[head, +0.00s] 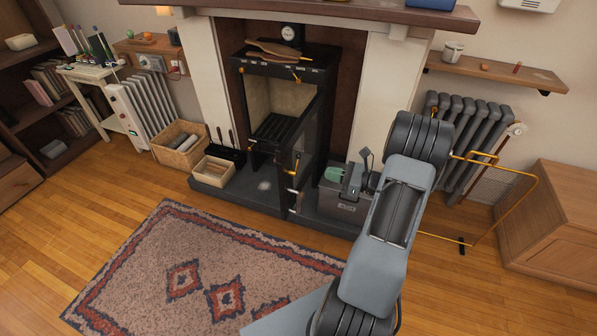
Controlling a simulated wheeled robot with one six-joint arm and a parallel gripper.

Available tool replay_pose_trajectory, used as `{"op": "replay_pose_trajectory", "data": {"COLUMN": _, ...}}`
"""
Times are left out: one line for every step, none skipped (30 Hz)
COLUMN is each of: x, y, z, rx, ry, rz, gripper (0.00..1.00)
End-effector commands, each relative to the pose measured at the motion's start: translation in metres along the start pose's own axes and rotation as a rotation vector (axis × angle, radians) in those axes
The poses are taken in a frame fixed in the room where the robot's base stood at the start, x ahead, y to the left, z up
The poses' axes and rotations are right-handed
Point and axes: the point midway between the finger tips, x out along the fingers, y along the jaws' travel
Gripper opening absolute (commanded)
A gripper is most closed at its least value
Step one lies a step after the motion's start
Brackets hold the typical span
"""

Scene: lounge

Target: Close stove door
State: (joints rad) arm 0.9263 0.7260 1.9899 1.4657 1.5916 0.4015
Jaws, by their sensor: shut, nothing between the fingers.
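The black stove (283,72) stands in the fireplace recess, with its lit-looking pale interior (275,97) and dark grate visible. Its door (309,140) is open. It is hinged at the right side of the stove opening and swung out toward me, seen at a steep angle. A brass-coloured handle (292,172) is near the door's free edge. My arm comes up from the bottom right and bends at a dark joint to the right of the stove.
A grey metal box (343,205) with tools stands on the hearth right of the door. Baskets (178,145) stand left of the stove. A patterned rug (190,255) lies in front. A radiator (478,125), brass-coloured frame (525,172) and wooden cabinet (555,215) are at right.

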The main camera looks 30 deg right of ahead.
Motion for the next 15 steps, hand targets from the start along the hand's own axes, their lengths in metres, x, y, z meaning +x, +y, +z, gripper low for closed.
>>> {"op": "replay_pose_trajectory", "data": {"x": -0.002, "y": -0.004, "z": -0.006, "rx": 0.012, "ry": -0.012, "rz": -0.019, "gripper": 0.00}}
{"op": "replay_pose_trajectory", "data": {"x": -0.001, "y": -0.005, "z": -0.007, "rx": 0.017, "ry": -0.018, "rz": -0.027, "gripper": 0.00}}
{"op": "replay_pose_trajectory", "data": {"x": 0.001, "y": -0.006, "z": -0.008, "rx": 0.021, "ry": -0.023, "rz": -0.034, "gripper": 0.00}}
{"op": "replay_pose_trajectory", "data": {"x": 0.004, "y": -0.007, "z": -0.008, "rx": 0.023, "ry": -0.025, "rz": -0.036, "gripper": 0.00}}
{"op": "replay_pose_trajectory", "data": {"x": 0.007, "y": -0.007, "z": -0.008, "rx": 0.024, "ry": -0.026, "rz": -0.039, "gripper": 0.00}}
{"op": "replay_pose_trajectory", "data": {"x": 0.013, "y": -0.007, "z": -0.008, "rx": 0.024, "ry": -0.027, "rz": -0.038, "gripper": 0.00}}
{"op": "replay_pose_trajectory", "data": {"x": 0.018, "y": -0.007, "z": -0.008, "rx": 0.024, "ry": -0.027, "rz": -0.037, "gripper": 0.00}}
{"op": "replay_pose_trajectory", "data": {"x": 0.024, "y": -0.008, "z": -0.007, "rx": 0.023, "ry": -0.027, "rz": -0.037, "gripper": 0.00}}
{"op": "replay_pose_trajectory", "data": {"x": 0.032, "y": -0.008, "z": -0.007, "rx": 0.023, "ry": -0.026, "rz": -0.035, "gripper": 0.00}}
{"op": "replay_pose_trajectory", "data": {"x": 0.038, "y": -0.008, "z": -0.007, "rx": 0.023, "ry": -0.026, "rz": -0.036, "gripper": 0.00}}
{"op": "replay_pose_trajectory", "data": {"x": 0.044, "y": -0.008, "z": -0.007, "rx": 0.023, "ry": -0.025, "rz": -0.035, "gripper": 0.00}}
{"op": "replay_pose_trajectory", "data": {"x": 0.052, "y": -0.008, "z": -0.007, "rx": 0.022, "ry": -0.026, "rz": -0.035, "gripper": 0.00}}
{"op": "replay_pose_trajectory", "data": {"x": 0.058, "y": -0.009, "z": -0.007, "rx": 0.022, "ry": -0.025, "rz": -0.035, "gripper": 0.00}}
{"op": "replay_pose_trajectory", "data": {"x": 0.063, "y": -0.009, "z": -0.007, "rx": 0.022, "ry": -0.025, "rz": -0.035, "gripper": 0.00}}
{"op": "replay_pose_trajectory", "data": {"x": 0.071, "y": -0.009, "z": -0.007, "rx": 0.022, "ry": -0.025, "rz": -0.035, "gripper": 0.00}}
